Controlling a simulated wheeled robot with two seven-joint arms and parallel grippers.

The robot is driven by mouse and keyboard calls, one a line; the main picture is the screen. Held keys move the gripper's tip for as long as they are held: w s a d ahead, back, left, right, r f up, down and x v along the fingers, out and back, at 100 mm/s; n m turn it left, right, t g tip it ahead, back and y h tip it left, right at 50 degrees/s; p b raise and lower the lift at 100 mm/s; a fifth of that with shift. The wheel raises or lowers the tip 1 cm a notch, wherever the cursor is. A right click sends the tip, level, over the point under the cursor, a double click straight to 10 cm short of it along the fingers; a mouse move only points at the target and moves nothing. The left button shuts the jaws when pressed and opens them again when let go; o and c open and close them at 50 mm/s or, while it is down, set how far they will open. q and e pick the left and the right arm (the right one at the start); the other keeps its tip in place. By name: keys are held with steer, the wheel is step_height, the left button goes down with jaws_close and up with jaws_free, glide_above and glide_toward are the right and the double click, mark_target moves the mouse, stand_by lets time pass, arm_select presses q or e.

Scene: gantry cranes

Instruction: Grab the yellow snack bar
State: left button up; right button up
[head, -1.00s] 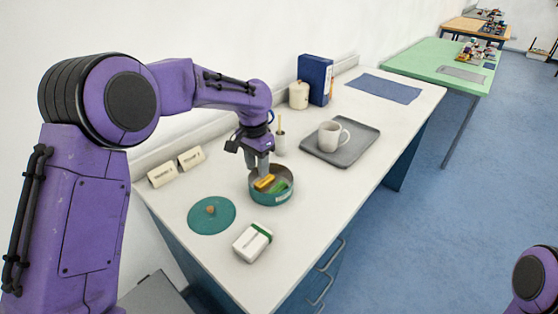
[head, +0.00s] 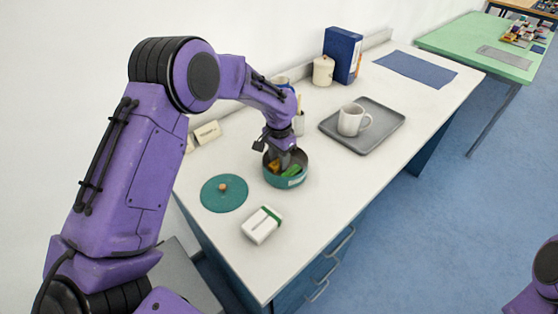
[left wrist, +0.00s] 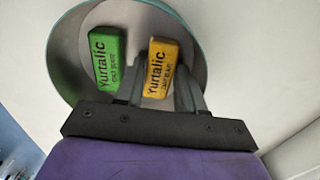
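The yellow snack bar (left wrist: 163,66) stands in the round teal tin beside a green snack bar (left wrist: 106,60). In the head view, only part of the yellow bar (head: 274,166) shows beside my left gripper (head: 285,163); the green bar (head: 291,171) is to its right. The open tin (head: 287,181) is on the white worktop. My left gripper (left wrist: 162,80) reaches down into the tin, with one finger on each side of the yellow bar. The fingers look apart, not clearly pressed on it. My right gripper is out of view.
A teal lid (head: 224,194) with a knob lies left of the tin, and a white box with a green band (head: 262,225) lies in front. A grey tray (head: 385,129) with a mug (head: 352,119) is to the right. A pot of sticks (head: 299,122) stands close behind the gripper.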

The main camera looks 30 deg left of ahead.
arm_select(q)
steer(key=shift+s+r, duration=0.1)
steer(key=shift+s, duration=0.05)
steer(key=c, duration=0.7)
